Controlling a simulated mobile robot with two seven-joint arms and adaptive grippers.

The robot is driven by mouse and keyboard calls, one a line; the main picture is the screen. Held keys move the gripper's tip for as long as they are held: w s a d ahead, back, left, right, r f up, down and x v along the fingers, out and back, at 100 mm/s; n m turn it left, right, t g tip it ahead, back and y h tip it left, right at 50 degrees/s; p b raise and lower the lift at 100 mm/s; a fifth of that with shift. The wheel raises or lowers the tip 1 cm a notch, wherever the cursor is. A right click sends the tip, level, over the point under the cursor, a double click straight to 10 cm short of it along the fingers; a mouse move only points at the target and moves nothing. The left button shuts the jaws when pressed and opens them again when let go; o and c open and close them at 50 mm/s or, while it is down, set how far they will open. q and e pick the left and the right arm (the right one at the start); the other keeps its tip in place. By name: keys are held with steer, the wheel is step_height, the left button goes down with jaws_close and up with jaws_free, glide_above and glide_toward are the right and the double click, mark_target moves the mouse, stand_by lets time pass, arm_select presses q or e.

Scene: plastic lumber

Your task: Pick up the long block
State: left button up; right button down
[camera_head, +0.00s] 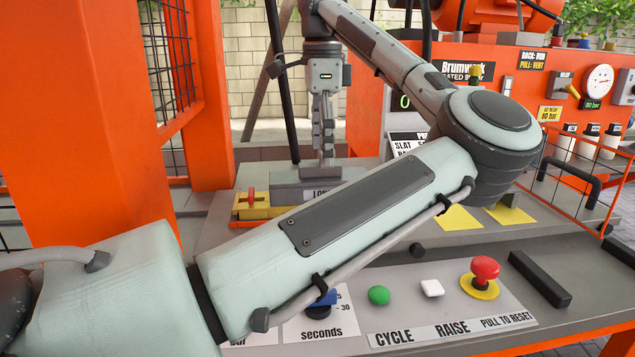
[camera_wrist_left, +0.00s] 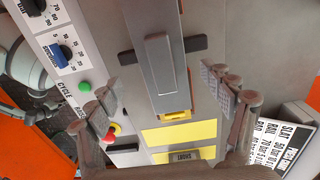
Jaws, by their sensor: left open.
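The long block, a grey bar with a raised light-grey grip, sits on the deck behind the control panel. In the head view its front, with a partly hidden "LON" label (camera_head: 314,194), shows just above my forearm. In the left wrist view its raised grip (camera_wrist_left: 160,64) lies ahead of the fingers. My left gripper (camera_head: 323,150) points down over the block. In the wrist view its fingers (camera_wrist_left: 168,100) are spread wide, with nothing held between them. The head view shows the fingers side-on, so contact cannot be told. My right gripper is not in view.
A yellow clamp with a red knob (camera_head: 251,199) stands left of the block. The panel has a green button (camera_head: 379,295) and red mushroom button (camera_head: 485,268). Orange posts (camera_head: 90,130) stand left.

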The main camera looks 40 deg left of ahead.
mark_target(320, 180)
arm_select(q)
steer(key=f, duration=0.4)
steer(key=shift+a+f, duration=0.1)
steer(key=shift+a, duration=0.1)
steer(key=shift+c, duration=0.5)
steer(key=c, duration=1.7)
jaws_close()
